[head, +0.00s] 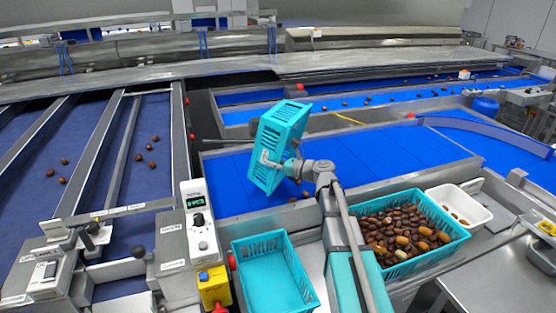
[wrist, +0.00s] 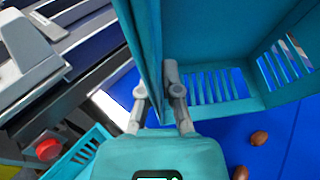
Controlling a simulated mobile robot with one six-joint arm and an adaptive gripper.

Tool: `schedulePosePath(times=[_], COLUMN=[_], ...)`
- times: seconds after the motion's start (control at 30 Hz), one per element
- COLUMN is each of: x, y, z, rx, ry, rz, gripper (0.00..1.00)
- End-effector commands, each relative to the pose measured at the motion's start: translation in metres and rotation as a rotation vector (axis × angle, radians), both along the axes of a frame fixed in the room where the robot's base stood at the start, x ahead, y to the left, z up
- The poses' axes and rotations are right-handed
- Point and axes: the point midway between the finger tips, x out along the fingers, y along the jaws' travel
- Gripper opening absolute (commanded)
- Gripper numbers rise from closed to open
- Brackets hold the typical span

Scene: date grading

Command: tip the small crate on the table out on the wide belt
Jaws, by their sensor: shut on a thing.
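My gripper (head: 272,160) is shut on one wall of a small teal crate (head: 285,125), which it holds up over the wide blue belt (head: 375,150). The crate is tipped steeply onto its side. In the wrist view the crate's wall (wrist: 148,50) runs between the two fingers (wrist: 158,92), and the part of its inside that shows looks empty. A few brown dates (wrist: 258,138) lie on the belt (wrist: 285,155) below the crate. The far inside of the crate is partly hidden.
An empty teal crate (head: 236,262) stands at the front, beside a control box (head: 200,222). A teal crate full of dates (head: 465,236) and a white tray (head: 476,196) are at right. Another blue belt (head: 150,115) with several dates runs at left.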

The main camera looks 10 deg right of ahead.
Motion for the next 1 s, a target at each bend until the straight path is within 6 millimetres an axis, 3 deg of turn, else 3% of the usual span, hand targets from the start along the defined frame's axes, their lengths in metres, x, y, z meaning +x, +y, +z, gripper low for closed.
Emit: schedulePosePath(times=[0.07,1.0], x=[0.004,0.046], y=[0.004,0.066], z=[0.007,0.014], rx=[-0.027,-0.431], ry=[0.016,0.284], rz=[0.0,0.001], gripper=[0.0,0.0])
